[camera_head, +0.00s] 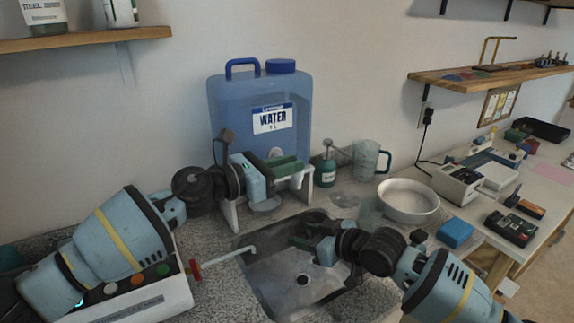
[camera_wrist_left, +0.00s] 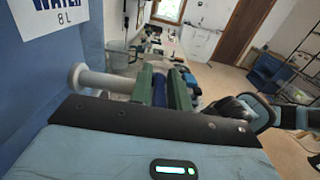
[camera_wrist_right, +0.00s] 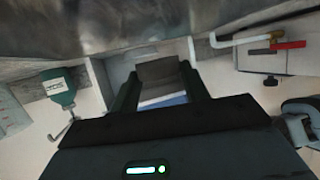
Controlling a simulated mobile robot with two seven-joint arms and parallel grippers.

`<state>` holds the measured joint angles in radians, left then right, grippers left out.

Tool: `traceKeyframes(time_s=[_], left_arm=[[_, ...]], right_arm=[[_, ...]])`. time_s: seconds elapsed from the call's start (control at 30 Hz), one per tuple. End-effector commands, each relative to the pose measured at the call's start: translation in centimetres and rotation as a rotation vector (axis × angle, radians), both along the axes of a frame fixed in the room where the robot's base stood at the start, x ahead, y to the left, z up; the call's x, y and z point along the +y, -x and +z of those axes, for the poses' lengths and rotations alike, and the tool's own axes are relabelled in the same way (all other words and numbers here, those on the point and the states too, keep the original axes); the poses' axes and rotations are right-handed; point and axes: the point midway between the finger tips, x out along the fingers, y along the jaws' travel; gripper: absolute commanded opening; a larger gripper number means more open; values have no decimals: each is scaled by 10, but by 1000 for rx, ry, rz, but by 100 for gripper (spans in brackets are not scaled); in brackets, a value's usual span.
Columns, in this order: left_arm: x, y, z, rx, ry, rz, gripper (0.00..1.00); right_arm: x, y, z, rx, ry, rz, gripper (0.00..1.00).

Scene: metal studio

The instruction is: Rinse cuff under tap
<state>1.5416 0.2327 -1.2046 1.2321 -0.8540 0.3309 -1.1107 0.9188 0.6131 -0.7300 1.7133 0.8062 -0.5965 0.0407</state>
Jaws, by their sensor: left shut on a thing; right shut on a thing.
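The clear blue water jug (camera_head: 228,110) stands on a white stand (camera_head: 309,188) behind the sink (camera_head: 268,281). My left gripper (camera_head: 288,166) is at the jug's front, shut on a blue part (camera_wrist_left: 160,90) beside the white tap spout (camera_wrist_left: 98,80); its fingers hide most of it. My right gripper (camera_head: 302,242) is low over the sink basin, below and right of the left one. It is shut on a dark grey piece, apparently the cuff (camera_wrist_right: 160,72), which spans its fingers in the right wrist view. The head view hides the cuff. No water stream is visible.
A white sink faucet (camera_head: 236,254) with a red handle (camera_head: 195,270) reaches over the basin's left.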

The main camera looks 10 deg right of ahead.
Motion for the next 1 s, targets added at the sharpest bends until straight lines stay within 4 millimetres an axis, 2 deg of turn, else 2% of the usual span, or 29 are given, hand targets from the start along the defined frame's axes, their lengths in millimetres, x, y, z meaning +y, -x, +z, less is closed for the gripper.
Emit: traceKeyframes(time_s=[0.03, 0.47, 0.5, 0.6, 1.0], left_arm=[[-1, 0, 4, -1, 9, -12, 0], [1, 0, 4, -3, 8, -33, 0], [1, 0, 4, -3, 8, -33, 19], [1, 0, 3, -2, 8, -32, 33], [7, 1, 1, 0, 5, -31, 33]], right_arm=[[0, 0, 1, -1, 0, 0, 23], [0, 0, 1, -1, 0, 0, 23], [0, 0, 1, -1, 0, 0, 23], [0, 0, 1, -1, 0, 0, 23], [0, 0, 1, -1, -1, 0, 23]])
